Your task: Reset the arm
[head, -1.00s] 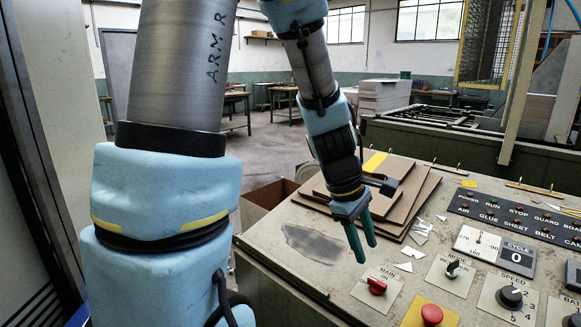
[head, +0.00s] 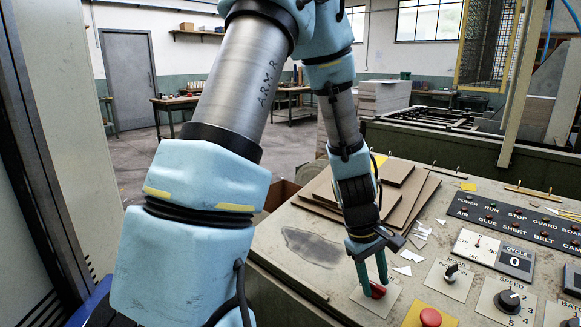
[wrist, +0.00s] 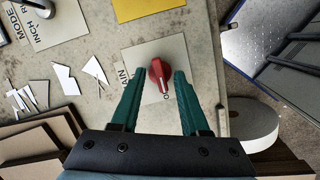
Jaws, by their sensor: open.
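My gripper (head: 371,285) hangs pointing down over the front of the control panel (head: 300,270). Its two green fingers are apart and nothing shows between them but the panel and a red rotary switch (wrist: 156,76). In the wrist view the red switch lies between and just beyond the fingertips (wrist: 153,78). In the head view the switch (head: 377,290) shows close by the fingertips, partly hidden by them. Whether a finger touches it I cannot tell.
A stack of brown greyboard sheets (head: 412,200) lies on the panel behind my gripper. White scraps (head: 410,256) lie nearby. A black mode knob (head: 451,272), a speed knob (head: 508,300) and a red button (head: 430,317) are to the right. A white roll (wrist: 252,122) shows beyond the panel edge.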

